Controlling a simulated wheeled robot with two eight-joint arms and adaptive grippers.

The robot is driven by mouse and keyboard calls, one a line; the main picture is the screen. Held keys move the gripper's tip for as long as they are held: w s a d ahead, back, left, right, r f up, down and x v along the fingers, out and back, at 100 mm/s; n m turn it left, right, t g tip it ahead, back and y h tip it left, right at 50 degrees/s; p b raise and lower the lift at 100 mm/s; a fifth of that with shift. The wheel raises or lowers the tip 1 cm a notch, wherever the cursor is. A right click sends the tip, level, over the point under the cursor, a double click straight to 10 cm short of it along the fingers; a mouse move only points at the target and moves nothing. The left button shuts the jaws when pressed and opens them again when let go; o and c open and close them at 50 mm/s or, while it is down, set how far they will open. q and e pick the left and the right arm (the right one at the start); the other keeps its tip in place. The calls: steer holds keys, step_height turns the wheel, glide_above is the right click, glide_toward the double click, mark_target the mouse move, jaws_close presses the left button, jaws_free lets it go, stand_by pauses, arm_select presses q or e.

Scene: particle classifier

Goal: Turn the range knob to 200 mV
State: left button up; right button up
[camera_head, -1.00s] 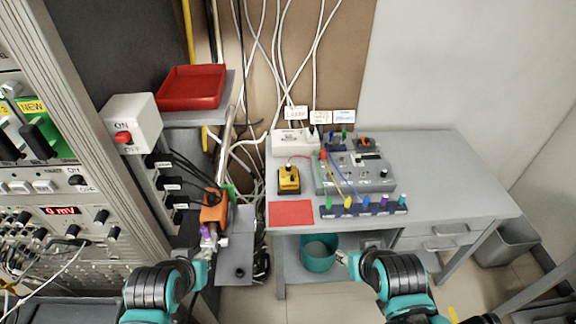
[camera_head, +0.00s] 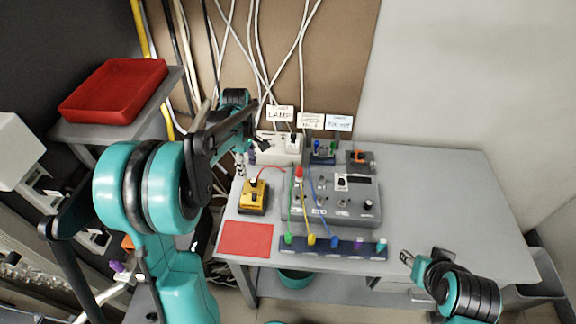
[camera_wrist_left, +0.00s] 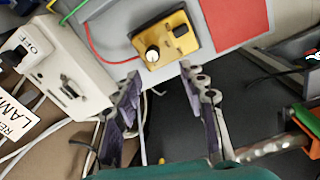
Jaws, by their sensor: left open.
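A small yellow box (camera_head: 253,196) with a knob on top sits at the left of the bench. Its white-topped knob (camera_wrist_left: 153,54) shows in the left wrist view. A grey instrument (camera_head: 335,196) with a small display and several knobs stands to its right. I cannot read a range marking or 200 mV on either. My left gripper (camera_head: 250,154) is over the bench's left edge, near the yellow box and the white power strip (camera_head: 279,149). In the left wrist view its fingers (camera_wrist_left: 165,98) are apart and empty. My right gripper (camera_head: 407,258) is at the bench's front; its jaws are unclear.
A red mat (camera_head: 246,239) and a dark strip (camera_head: 333,252) with several coloured plugs lie along the front. Coloured wires cross the instrument. A red tray (camera_head: 114,91) sits on a shelf at left. The bench's right side is clear.

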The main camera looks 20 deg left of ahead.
mark_target(253, 180)
arm_select(q)
steer(key=shift+w+f+n, duration=0.3)
steer(key=shift+w+f, duration=0.1)
steer(key=shift+w, duration=0.2)
steer(key=shift+w+d+f, duration=0.1)
steer(key=shift+w+f, duration=0.1)
steer(key=shift+f, duration=0.1)
step_height(253, 180, down, 7)
steer(key=b, duration=0.3)
steer(key=shift+s+f, duration=0.1)
arm_select(e)
steer(key=f, duration=0.2)
steer(key=shift+w+d+f, duration=0.15)
steer(key=shift+d+f, duration=0.25)
arm_select(q)
jaws_close()
